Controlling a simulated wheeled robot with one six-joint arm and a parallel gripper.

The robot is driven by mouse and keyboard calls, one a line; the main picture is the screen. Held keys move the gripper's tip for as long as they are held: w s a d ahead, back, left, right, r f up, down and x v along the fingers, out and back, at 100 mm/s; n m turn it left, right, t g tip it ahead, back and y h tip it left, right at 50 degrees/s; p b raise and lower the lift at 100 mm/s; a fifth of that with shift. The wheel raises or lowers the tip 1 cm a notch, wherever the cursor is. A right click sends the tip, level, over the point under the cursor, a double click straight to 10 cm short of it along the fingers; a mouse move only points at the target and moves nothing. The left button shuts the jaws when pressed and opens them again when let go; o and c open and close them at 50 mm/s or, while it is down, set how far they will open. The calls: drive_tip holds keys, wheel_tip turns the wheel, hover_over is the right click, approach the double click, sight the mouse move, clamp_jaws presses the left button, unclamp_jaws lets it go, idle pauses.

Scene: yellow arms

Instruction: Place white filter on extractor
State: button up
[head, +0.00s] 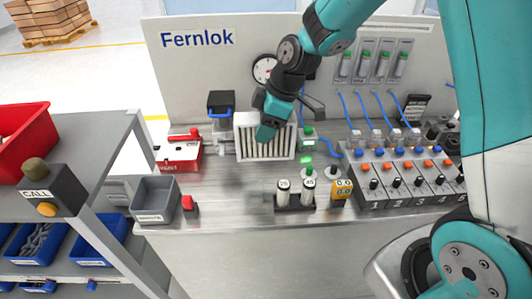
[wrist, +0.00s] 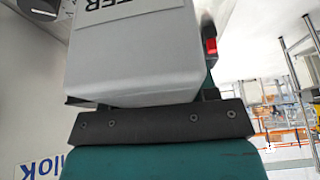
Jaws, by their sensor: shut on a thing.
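The white filter (head: 250,124) is a box with a pleated front, upright at the back middle of the bench in the head view. In the wrist view the white filter (wrist: 135,55) fills the upper middle, with part of a label reading "TER". My gripper (head: 272,118) comes down from the upper right and is shut on the filter at its top. No part is clearly marked as the extractor; a black unit with a blue band (head: 221,104) and grey fittings stand just left of the filter. Whether the filter touches the bench or these fittings cannot be told.
A grey bin (head: 156,200) and a red box (head: 180,153) lie to the left. A numbered control row (head: 410,178) fills the right. Bare bench lies front left of the vials.

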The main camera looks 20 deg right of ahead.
sight(264, 155)
wheel_tip(264, 155, down, 9)
drive_tip(key=shift+r+p, duration=0.1)
drive_tip(key=shift+p, duration=0.4)
drive_tip(key=o, duration=0.6)
drive_tip(key=shift+f, duration=0.25)
drive_tip(key=shift+c, duration=0.2)
drive_tip(key=o, duration=0.4)
drive_tip(key=shift+r, duration=0.1)
drive_tip(key=shift+r, duration=0.1)
